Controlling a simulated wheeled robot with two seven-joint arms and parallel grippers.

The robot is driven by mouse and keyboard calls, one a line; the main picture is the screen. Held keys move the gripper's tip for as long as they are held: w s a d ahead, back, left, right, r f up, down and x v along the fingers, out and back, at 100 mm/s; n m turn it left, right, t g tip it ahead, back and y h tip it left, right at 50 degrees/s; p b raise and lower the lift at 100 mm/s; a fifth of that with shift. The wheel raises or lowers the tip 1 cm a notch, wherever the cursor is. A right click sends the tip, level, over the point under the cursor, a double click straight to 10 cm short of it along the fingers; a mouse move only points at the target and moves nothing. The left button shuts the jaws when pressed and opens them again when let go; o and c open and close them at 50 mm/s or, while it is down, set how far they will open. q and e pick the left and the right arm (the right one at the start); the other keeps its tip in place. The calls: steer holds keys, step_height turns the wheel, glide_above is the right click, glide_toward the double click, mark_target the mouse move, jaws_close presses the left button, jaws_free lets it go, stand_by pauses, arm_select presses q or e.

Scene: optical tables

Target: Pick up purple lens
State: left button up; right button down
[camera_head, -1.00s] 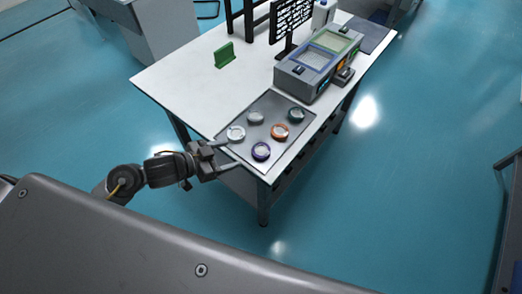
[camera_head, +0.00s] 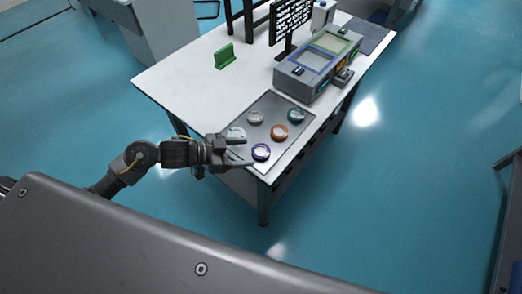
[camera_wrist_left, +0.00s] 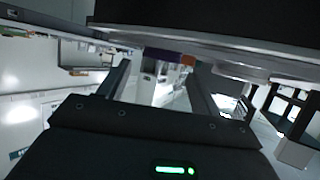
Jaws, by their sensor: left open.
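The purple lens (camera_head: 261,152), a round purple ring with a pale centre, lies on the grey tray (camera_head: 273,101) near the table's front corner. My left gripper (camera_head: 247,152) is open, just left of the purple lens, its fingers pointing toward it. In the left wrist view a purple rim (camera_wrist_left: 165,55) shows beyond and between the two open fingers (camera_wrist_left: 158,72), with an orange piece beside it. Whether a finger touches the lens I cannot tell. My right gripper is not in view.
The orange lens (camera_head: 279,132), teal lens (camera_head: 296,116), and two pale lenses (camera_head: 255,117), (camera_head: 236,133) share the tray; one is partly behind my gripper. A grey device (camera_head: 312,68) stands behind. A green block (camera_head: 225,57) sits on clear white tabletop (camera_head: 185,75).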

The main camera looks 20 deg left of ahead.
mark_target(259, 151)
arm_select(q)
steer(key=shift+w+d, duration=0.2)
steer(key=shift+d, duration=0.05)
steer(key=p+x, duration=0.1)
steer(key=x, duration=0.2)
steer(key=shift+w+d+f, duration=0.2)
steer(key=shift+w, duration=0.15)
steer(key=shift+w+d+f, duration=0.15)
steer(key=shift+d+f, duration=0.05)
steer(key=shift+d, duration=0.1)
steer(key=c, duration=0.8)
steer(key=shift+o, duration=0.2)
steer(key=shift+r, duration=0.15)
